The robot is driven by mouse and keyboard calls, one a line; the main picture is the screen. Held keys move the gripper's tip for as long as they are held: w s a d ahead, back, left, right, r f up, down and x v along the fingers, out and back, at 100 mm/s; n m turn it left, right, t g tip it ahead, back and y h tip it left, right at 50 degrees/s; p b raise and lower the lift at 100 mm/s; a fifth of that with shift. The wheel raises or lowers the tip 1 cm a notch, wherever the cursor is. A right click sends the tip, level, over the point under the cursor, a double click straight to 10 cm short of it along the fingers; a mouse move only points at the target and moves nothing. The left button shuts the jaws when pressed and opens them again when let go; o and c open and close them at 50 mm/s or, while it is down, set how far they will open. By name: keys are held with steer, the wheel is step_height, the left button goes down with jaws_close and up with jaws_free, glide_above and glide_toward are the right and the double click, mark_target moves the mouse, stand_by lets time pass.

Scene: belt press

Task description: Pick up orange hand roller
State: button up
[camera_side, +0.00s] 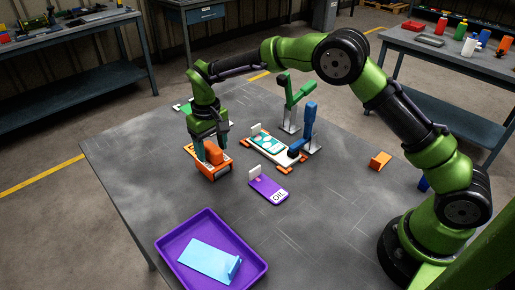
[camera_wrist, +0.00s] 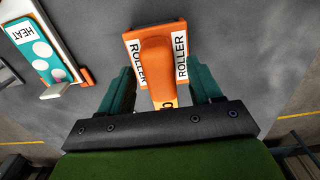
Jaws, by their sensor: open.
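The orange hand roller (camera_side: 215,157) lies on the grey table in the side view, left of the middle. In the wrist view the orange hand roller (camera_wrist: 155,60) has white labels reading ROLLER on both sides and a raised orange handle. My gripper (camera_side: 209,150) is directly above the roller, pointing down. In the wrist view my gripper (camera_wrist: 160,92) is open, with one green finger on each side of the handle. I cannot tell whether the fingers touch the handle.
A white press plate (camera_side: 268,149) with a teal HEAT card and clamps, green (camera_side: 296,92) and blue (camera_side: 307,125), stands right of the roller. A purple OIL card (camera_side: 268,189) lies in front. A purple tray (camera_side: 170,240) holds a light blue piece. An orange wedge (camera_side: 380,160) sits right.

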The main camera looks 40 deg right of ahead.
steer(key=shift+f, duration=0.4)
steer(key=shift+c, duration=0.3)
jaws_close()
steer(key=shift+r, duration=0.1)
